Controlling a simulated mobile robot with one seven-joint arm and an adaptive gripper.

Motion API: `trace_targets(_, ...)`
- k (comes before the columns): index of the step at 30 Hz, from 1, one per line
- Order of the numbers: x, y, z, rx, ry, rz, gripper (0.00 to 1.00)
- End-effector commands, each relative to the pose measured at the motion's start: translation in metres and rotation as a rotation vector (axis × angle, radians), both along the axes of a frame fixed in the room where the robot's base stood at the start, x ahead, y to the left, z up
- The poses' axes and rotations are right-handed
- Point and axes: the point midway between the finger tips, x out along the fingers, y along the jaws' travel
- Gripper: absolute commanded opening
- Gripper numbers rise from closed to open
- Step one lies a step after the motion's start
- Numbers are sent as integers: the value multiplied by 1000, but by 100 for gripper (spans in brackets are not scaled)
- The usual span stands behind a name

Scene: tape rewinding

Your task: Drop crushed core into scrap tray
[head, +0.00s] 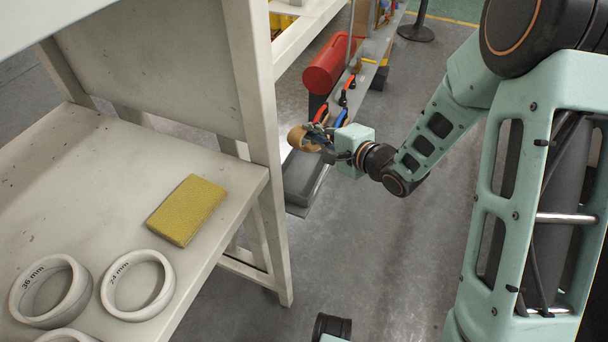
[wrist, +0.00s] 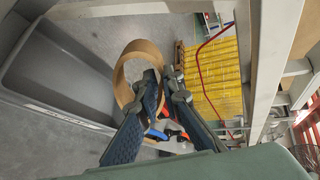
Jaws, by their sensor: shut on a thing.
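My gripper (head: 326,141) is shut on the brown cardboard core (head: 299,138). In the wrist view, my gripper's fingertips (wrist: 162,86) pinch the right wall of the core (wrist: 122,78), which looks like a slightly oval open ring. The core hangs in the air with nothing under it touching. A grey tray (head: 300,196), likely the scrap tray, stands low by the bench leg, below my gripper. In the wrist view the tray (wrist: 50,110) fills the left side with a pale label on its rim, and the core appears to the right of its edge.
The pale bench (head: 110,150) on the left holds a yellow pad (head: 187,210) and white rings marked 36 mm (head: 50,290) and 24 mm (head: 138,285). The floor at centre right is clear.

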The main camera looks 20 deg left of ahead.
Motion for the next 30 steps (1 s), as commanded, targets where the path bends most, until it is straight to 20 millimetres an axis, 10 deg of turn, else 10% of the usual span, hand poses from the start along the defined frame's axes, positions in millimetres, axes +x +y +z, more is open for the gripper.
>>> trace_targets(19,0,0,-32,1,-1,-1,0)
trace_targets(25,0,0,-32,1,-1,-1,27)
trace_targets(30,0,0,-32,1,-1,-1,27)
